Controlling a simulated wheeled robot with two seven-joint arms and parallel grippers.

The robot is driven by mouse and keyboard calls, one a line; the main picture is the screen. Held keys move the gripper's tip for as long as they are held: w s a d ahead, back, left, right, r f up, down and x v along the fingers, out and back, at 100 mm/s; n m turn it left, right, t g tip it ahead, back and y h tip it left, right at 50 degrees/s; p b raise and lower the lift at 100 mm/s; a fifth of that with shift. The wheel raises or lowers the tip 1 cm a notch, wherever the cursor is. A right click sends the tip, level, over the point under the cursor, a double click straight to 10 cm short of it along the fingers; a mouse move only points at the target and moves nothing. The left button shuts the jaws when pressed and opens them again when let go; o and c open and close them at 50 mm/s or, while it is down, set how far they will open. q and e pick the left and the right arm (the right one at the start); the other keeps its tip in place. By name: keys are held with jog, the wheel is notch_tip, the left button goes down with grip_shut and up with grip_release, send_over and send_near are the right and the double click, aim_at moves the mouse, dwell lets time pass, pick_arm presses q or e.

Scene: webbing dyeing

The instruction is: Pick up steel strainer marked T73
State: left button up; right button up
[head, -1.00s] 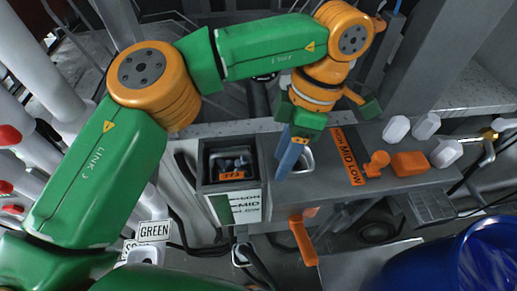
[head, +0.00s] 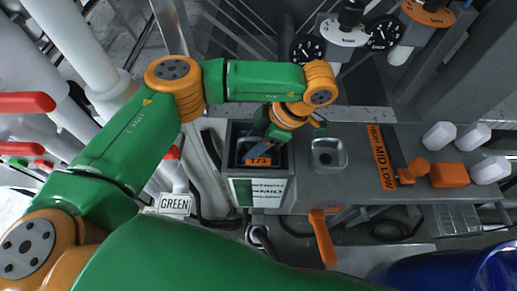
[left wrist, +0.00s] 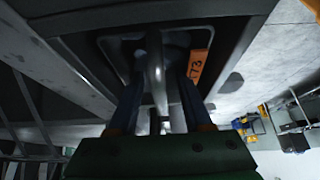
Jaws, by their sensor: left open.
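The steel strainer (head: 245,150) sits low inside a dark open-topped box. Its orange tag (head: 257,161) reads T73. My left gripper (head: 262,133) points down into the box from above, and its wrist hides part of the strainer. In the left wrist view the open fingers (left wrist: 159,82) stand on either side of a grey steel bar (left wrist: 156,55), which looks like the strainer's handle. The orange T73 tag (left wrist: 198,68) lies just right of the right finger. I cannot tell whether either finger touches the bar. My right gripper is out of view.
The box (head: 236,180) has narrow walls around the fingers. Right of it are a steel basin (head: 327,153), an orange HIGH MID LOW strip (head: 382,157) and white and orange blocks on the grey counter. An orange lever (head: 322,237) hangs in front. A blue drum stands lower right.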

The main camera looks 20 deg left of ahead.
pick_arm(q)
jog(key=shift+a, duration=0.1)
jog(key=c, duration=0.4)
jog(key=shift+d, duration=0.2)
grip_shut()
dwell(0.6)
